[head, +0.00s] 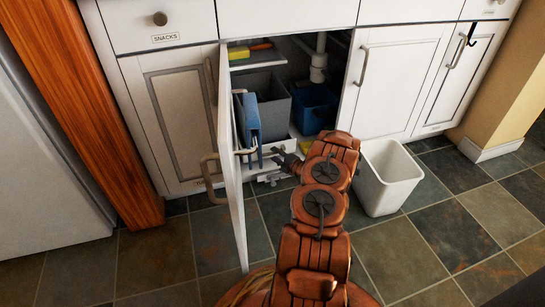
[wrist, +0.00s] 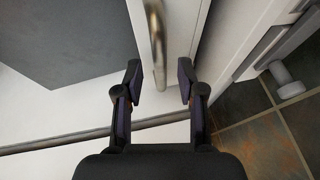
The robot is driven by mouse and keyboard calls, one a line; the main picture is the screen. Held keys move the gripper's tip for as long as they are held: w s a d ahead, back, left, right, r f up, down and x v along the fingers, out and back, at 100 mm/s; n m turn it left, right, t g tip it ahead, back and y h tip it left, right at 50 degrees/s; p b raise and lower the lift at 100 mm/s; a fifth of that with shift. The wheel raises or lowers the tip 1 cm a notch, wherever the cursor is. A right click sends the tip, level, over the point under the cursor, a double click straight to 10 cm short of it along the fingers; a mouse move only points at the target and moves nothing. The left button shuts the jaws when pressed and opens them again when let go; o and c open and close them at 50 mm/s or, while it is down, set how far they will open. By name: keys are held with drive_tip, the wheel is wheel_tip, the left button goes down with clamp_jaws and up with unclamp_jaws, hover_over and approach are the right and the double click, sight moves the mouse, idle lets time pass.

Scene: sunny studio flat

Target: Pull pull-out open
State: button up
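The pull-out sits low inside the open sink cabinet, its white front edge (head: 268,172) partly hidden by my arm. It seems to carry a grey bin (head: 262,100) and a blue bin (head: 313,108). In the wrist view, a metal bar handle (wrist: 156,40) runs along a white panel (wrist: 184,30). My gripper (wrist: 160,82) is open, with its fingertips on either side of the panel's near part and the handle's end just ahead between them. Contact cannot be told. In the head view my gripper (head: 280,157) is small and dark at the pull-out's front.
The cabinet door (head: 230,165) stands open left of my arm, with a blue item (head: 247,117) in its rack. A white bin (head: 388,178) stands on the floor to the right. A wooden panel (head: 95,110) is at left. The tiled floor in front is clear.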

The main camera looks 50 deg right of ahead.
drive_tip(key=shift+w+d+f+b, duration=0.1)
drive_tip(key=shift+w+f+b, duration=0.1)
drive_tip(key=shift+w, duration=0.45)
drive_tip(key=shift+w+f+b, duration=0.1)
drive_tip(key=shift+w+b, duration=0.05)
drive_tip(key=shift+w, duration=0.45)
clamp_jaws()
